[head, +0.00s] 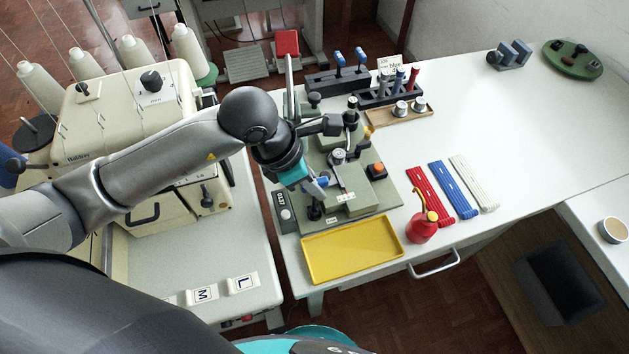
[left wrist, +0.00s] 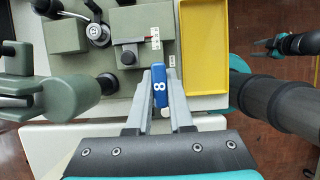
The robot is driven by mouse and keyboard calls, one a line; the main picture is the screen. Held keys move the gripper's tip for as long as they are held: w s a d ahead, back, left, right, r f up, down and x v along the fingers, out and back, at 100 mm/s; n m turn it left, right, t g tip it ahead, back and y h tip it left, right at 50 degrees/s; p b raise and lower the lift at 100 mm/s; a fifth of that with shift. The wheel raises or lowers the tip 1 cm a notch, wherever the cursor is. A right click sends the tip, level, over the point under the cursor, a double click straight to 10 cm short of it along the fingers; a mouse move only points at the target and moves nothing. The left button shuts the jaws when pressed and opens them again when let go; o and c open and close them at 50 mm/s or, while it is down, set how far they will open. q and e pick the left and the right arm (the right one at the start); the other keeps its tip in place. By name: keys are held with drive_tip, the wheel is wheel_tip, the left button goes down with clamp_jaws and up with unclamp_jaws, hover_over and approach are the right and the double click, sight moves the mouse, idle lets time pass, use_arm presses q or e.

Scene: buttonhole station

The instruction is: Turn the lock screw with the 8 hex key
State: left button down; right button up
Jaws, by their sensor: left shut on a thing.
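My left gripper (head: 318,187) is over the front left part of the green buttonhole station (head: 375,197). It is shut on the blue handle of the 8 hex key (left wrist: 160,88), whose white "8" faces the left wrist camera. The key's shaft and tip are hidden, so I cannot tell whether it touches the station. I cannot make out the lock screw. My right gripper (left wrist: 264,47) shows small at the right of the left wrist view, away from the station; its jaw state is unclear.
A yellow tray (head: 312,274) lies in front of the station, with a red oil can (head: 422,228) to its right. Two blue-handled tools (head: 339,57) stand in a dark rack behind. Red, blue and white strips (head: 452,188) lie to the right. The table's far right is mostly clear.

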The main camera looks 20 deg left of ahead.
use_arm(q)
drive_tip(key=shift+f+b, duration=0.75)
drive_tip(key=shift+b, duration=0.05)
idle(1.0)
drive_tip(key=n+t, duration=0.1)
drive_tip(key=n, duration=0.1)
drive_tip(key=shift+n+p, duration=0.3)
drive_tip(key=shift+p, duration=0.05)
drive_tip(key=shift+n+y, duration=0.4)
drive_tip(key=shift+n, duration=0.1)
drive_tip(key=shift+n+t+y+p, duration=0.5)
drive_tip(key=shift+n+y, duration=0.1)
drive_tip(key=shift+n, duration=1.2)
